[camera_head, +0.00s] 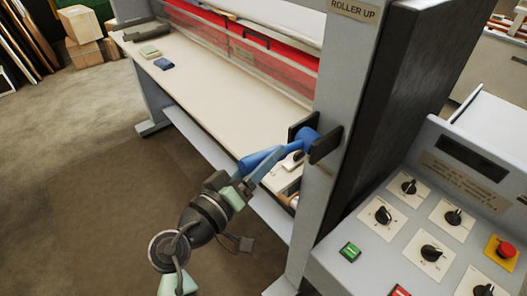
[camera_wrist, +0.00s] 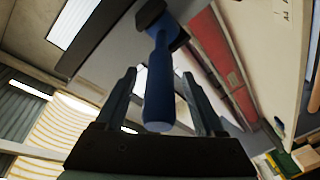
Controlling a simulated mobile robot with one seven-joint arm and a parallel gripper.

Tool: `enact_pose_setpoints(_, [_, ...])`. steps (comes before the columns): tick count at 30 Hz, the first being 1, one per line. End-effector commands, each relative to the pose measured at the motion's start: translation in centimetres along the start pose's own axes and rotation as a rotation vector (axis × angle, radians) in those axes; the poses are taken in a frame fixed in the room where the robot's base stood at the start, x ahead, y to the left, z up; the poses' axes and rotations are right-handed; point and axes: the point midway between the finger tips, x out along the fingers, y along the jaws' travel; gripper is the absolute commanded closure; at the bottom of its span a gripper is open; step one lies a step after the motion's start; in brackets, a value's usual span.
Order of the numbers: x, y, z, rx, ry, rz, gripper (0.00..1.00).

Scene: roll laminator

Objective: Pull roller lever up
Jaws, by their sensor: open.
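The blue roller lever (camera_head: 258,160) is mounted on the grey machine post. Its hub (camera_head: 307,138) sits between dark plates, and its handle points down and to the left in the head view. My gripper (camera_head: 264,172) is at the handle, coming from below left. In the wrist view the rounded handle (camera_wrist: 158,95) lies between the two spread fingers of my gripper (camera_wrist: 159,78). Gaps show on both sides of the handle, so the fingers appear not to be closed on it. A "ROLLER UP" label (camera_head: 353,10) is higher on the post.
The cream machine bed (camera_head: 215,75) with red rollers (camera_head: 270,62) behind lies beyond the lever. A control panel (camera_head: 400,240) with knobs and a red stop button (camera_head: 506,250) stands at the right. Open floor (camera_head: 80,190) is at the left.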

Motion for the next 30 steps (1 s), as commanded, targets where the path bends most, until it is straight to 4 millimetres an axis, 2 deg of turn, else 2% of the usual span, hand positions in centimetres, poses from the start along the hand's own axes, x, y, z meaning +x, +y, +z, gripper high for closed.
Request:
enact_pose_setpoints(9, [0.33,-0.02,0.00,0.000,0.001,0.000,0.29])
enact_pose_setpoints(11, [0.32,-0.02,-0.01,0.000,0.001,0.000,0.38])
enact_pose_setpoints(21, [0.29,-0.02,-0.02,0.000,0.001,-0.001,0.99])
enact_pose_setpoints(30, [0.28,-0.03,-0.02,0.000,0.001,-0.001,1.00])
